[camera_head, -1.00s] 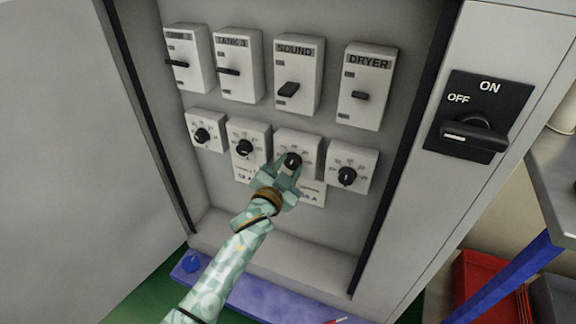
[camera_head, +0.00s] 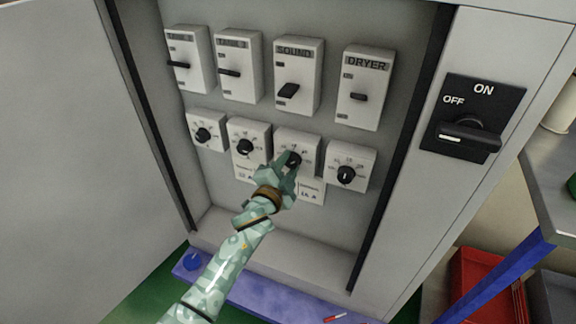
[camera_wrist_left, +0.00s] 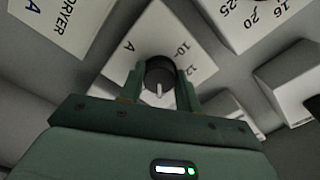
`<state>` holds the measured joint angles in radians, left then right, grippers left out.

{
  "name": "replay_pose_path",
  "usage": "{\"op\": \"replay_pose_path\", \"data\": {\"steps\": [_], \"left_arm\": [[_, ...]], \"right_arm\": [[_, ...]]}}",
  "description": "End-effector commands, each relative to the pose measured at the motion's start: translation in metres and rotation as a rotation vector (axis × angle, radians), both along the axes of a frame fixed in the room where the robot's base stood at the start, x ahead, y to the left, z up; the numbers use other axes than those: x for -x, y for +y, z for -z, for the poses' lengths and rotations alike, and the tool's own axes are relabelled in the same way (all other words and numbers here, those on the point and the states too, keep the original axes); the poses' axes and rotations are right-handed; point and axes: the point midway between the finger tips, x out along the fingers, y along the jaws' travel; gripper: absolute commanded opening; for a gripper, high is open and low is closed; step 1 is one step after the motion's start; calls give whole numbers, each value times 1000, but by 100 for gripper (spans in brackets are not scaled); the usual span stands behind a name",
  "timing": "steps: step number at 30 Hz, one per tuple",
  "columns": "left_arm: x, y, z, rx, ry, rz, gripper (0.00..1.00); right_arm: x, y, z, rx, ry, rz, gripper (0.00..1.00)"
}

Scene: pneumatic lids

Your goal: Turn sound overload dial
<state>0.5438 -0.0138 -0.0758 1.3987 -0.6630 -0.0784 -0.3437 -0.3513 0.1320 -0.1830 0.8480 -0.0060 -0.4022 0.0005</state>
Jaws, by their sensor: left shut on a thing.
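The sound overload dial is a black knob (camera_head: 293,160) on a white box (camera_head: 300,143) below the switch labelled SOUND (camera_head: 297,72). My left gripper (camera_head: 287,164) reaches up from below and is shut on the knob. In the left wrist view the knob (camera_wrist_left: 160,75) sits between the two green fingers, with a pale pointer mark toward the bottom of the picture. The gripper and fingers hide part of the dial in the head view. My right gripper is not in view.
Other dials sit to the left (camera_head: 245,147) and right (camera_head: 345,175) in the same row. The DRYER switch (camera_head: 364,88) is above right. An ON/OFF main switch (camera_head: 472,120) is on the cabinet's right side. The open door (camera_head: 70,150) stands at left.

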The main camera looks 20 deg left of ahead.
Motion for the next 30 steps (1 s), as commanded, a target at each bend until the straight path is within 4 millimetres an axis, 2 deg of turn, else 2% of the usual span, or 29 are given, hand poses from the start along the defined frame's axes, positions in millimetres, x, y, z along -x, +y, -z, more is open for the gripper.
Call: {"op": "replay_pose_path", "data": {"steps": [8,9,11,19,22,26,30], "left_arm": [[1,-1,2,0,4,1,11],[1,-1,2,0,4,1,39],[1,-1,2,0,4,1,55],[1,0,1,1,2,0,55],[6,0,0,1,2,0,55],[27,1,-4,2,1,-1,55],[65,2,-5,2,0,0,55]], "right_arm": [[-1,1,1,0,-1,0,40],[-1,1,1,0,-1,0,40],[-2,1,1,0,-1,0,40],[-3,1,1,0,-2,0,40],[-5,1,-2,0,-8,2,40],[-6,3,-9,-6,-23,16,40],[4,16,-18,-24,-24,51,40]]}}
